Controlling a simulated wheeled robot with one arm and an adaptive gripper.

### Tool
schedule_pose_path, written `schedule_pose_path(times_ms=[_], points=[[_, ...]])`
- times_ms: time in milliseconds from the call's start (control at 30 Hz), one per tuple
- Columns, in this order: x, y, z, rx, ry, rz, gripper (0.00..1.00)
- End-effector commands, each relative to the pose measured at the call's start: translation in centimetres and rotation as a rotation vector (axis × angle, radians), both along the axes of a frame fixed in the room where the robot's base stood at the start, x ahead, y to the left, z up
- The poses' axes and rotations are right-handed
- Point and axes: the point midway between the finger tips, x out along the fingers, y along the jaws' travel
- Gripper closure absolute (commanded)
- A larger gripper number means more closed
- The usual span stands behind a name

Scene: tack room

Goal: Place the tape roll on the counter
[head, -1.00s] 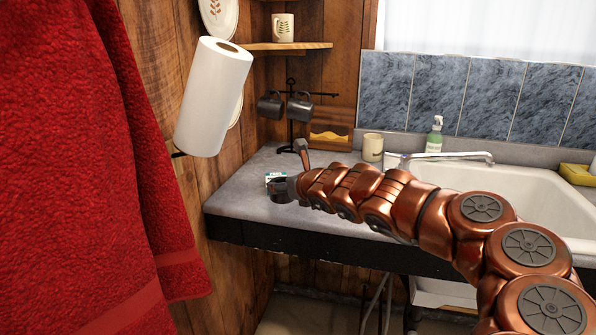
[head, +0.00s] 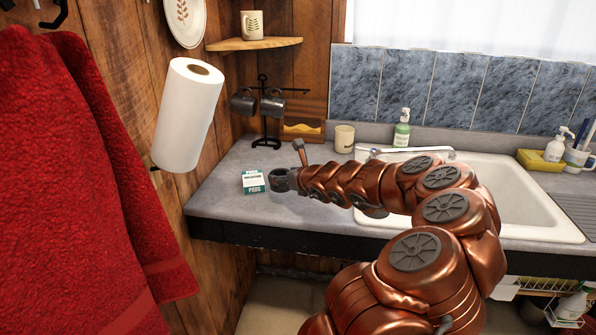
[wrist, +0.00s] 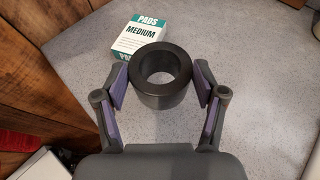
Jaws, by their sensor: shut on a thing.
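The tape roll (wrist: 162,88) is a dark ring with an open centre. It sits between the two fingers of my gripper (wrist: 160,82) in the wrist view, and the gripper is shut on it. In the head view my gripper (head: 282,179) is over the left part of the grey counter (head: 222,203), and the roll is hard to tell apart from the dark gripper. The speckled counter surface (wrist: 250,50) shows around the roll in the wrist view. I cannot tell whether the roll touches it.
A white and teal pads box (head: 253,181) is on the counter left of my gripper; it also shows beside the roll in the wrist view (wrist: 138,39). A mug stand (head: 264,115) and a cream cup (head: 344,138) stand behind. The sink (head: 520,205) is at right.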

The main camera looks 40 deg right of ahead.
Motion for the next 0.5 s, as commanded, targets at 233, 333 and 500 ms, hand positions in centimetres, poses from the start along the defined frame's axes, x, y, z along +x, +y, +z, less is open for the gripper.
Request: schedule_pose_path(times_ms=[233,333,500], points=[[0.2,-2.5,0.0,-0.002,0.005,-0.001,0.69],[0.4,-3.6,-0.1,-0.001,0.002,0.002,0.69],[0.6,-5.3,-0.3,-0.001,0.001,0.002,0.69]])
